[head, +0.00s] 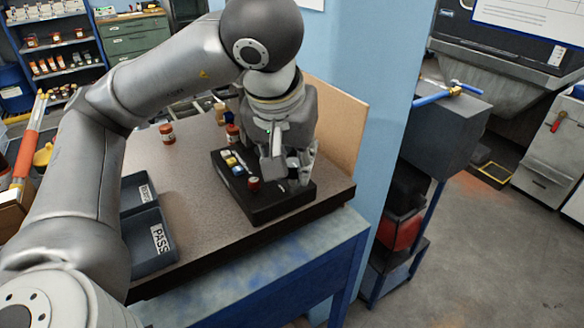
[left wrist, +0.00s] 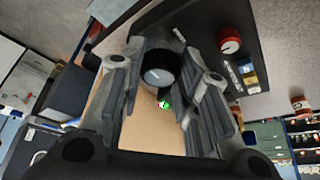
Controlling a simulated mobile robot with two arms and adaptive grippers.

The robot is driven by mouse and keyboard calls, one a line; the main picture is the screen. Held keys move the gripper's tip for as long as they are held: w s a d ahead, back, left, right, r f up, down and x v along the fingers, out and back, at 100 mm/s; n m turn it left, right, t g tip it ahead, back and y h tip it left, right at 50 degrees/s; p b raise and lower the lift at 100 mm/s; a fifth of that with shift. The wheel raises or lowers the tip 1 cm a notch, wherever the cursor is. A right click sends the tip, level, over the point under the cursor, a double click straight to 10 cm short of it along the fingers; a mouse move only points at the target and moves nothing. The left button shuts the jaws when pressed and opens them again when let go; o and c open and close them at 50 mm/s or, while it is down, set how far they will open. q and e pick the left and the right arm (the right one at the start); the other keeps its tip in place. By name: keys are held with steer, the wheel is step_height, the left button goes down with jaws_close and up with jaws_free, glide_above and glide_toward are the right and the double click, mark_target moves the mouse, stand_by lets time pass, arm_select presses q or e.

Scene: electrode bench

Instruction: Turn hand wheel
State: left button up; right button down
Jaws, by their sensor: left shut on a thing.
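A black control box (head: 262,212) stands near the front right corner of the bench top. My left gripper (head: 288,172) reaches down over its right end. In the left wrist view a round dark hand wheel (left wrist: 159,66) with a pale grey face sits between the fingers of my left gripper (left wrist: 160,85). The fingers are shut on its sides. In the head view the fingers mostly hide the wheel. A red knob (head: 254,184) stands on the box beside the gripper; it also shows in the left wrist view (left wrist: 230,42). My right gripper is not in view.
Small blue, white and yellow parts (head: 234,163) sit on the box. Red-capped jars (head: 167,134) stand behind it. Dark trays (head: 150,245), one marked PASS, lie at the bench's left. A tan board (head: 340,115) and blue wall (head: 385,90) close off the right.

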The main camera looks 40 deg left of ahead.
arm_select(q)
steer(key=shift+m, duration=0.4)
steer(key=o, duration=0.8)
steer(key=shift+c, duration=0.2)
steer(key=shift+r, duration=0.1)
steer(key=v, duration=1.1)
steer(key=shift+a+r, duration=0.15)
steer(key=shift+r, duration=0.25)
steer(key=shift+s, duration=0.15)
